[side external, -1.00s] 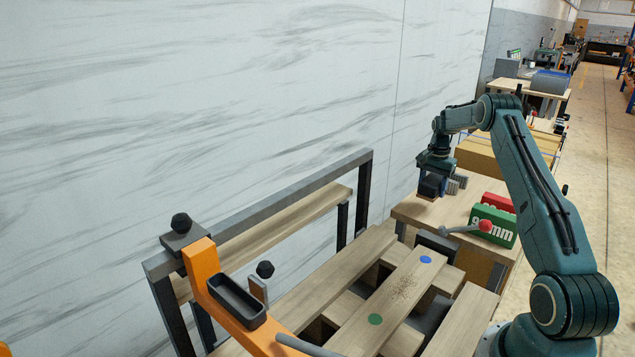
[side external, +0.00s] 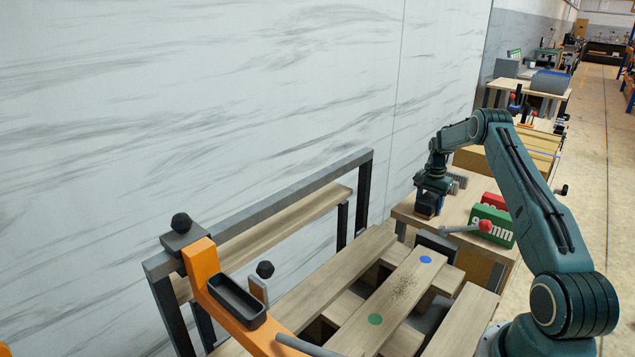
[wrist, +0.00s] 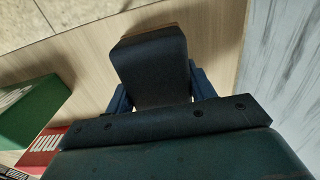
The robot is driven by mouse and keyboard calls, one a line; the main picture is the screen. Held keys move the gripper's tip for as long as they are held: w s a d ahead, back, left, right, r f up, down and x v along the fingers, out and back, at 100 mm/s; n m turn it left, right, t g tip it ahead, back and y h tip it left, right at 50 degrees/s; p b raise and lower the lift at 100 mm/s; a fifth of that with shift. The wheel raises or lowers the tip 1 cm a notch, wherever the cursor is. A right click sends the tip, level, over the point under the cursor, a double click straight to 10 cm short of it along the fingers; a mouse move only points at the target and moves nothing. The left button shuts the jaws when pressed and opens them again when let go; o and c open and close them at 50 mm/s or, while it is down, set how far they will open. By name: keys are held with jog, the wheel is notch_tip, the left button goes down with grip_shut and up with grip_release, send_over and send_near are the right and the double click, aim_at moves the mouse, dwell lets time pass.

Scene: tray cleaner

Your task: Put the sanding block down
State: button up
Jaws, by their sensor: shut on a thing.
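The sanding block (wrist: 152,62) is dark, almost black, and sits between the two blue fingers of my gripper (wrist: 160,92) in the wrist view. My gripper is shut on it. In the side view my gripper (side external: 430,199) is low over the left part of the wooden side table (side external: 462,213), with the block (side external: 427,208) at its lower end. The block's underside is hidden, so I cannot tell whether it touches the table top.
A green box (side external: 492,226) marked "mm" and a red box (side external: 497,202) stand to the right of my gripper. A red-knobbed lever (side external: 485,226) is in front of them. A ribbed grey object (side external: 457,181) lies behind. Slatted planks (side external: 400,290) with blue and green dots are in front.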

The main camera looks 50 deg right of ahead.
aim_at(430, 197)
jog(key=shift+f, duration=0.1)
jog(key=o, duration=1.3)
notch_tip(430, 197, up, 12)
jog(key=shift+r, duration=0.15)
dwell(0.4)
